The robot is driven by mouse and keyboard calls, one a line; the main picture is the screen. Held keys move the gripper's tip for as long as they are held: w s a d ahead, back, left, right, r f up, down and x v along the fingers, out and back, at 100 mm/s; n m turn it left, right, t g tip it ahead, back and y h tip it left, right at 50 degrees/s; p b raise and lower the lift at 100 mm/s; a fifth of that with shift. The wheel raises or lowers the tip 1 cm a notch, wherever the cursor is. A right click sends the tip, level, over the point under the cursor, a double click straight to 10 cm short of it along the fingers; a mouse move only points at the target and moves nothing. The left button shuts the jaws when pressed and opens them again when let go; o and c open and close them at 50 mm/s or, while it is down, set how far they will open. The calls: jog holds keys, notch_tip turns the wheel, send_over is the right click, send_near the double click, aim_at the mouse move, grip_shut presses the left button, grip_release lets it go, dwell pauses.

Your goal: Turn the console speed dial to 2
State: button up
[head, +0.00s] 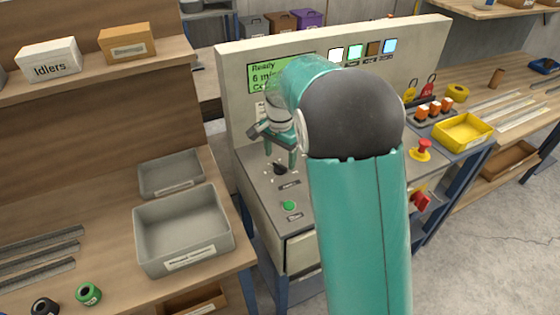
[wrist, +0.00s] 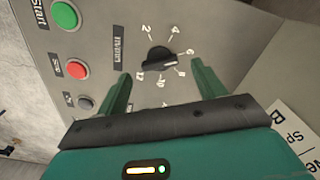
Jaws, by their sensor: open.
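The speed dial is a black round knob (wrist: 158,56) on the grey sloped console panel, ringed by white numbers. The 2 lies at its upper left in the wrist view. A pale pointer line on the knob faces right, towards the side between the 6 and the mark below it; the exact setting is hard to read. My gripper (wrist: 161,69) is open, its two green fingers on either side of the knob's lower part in that view, with no clear contact. In the head view the dial (head: 280,169) shows just below my gripper (head: 281,154).
A green start button (wrist: 66,15), a red button (wrist: 77,67) and a small grey button (wrist: 85,103) lie left of the dial in the wrist view. The console's upright display panel (head: 232,100) stands behind my arm. A grey bin (head: 183,225) sits at left.

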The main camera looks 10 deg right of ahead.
aim_at(280, 168)
jog(key=shift+f, duration=1.4)
jog(key=c, duration=1)
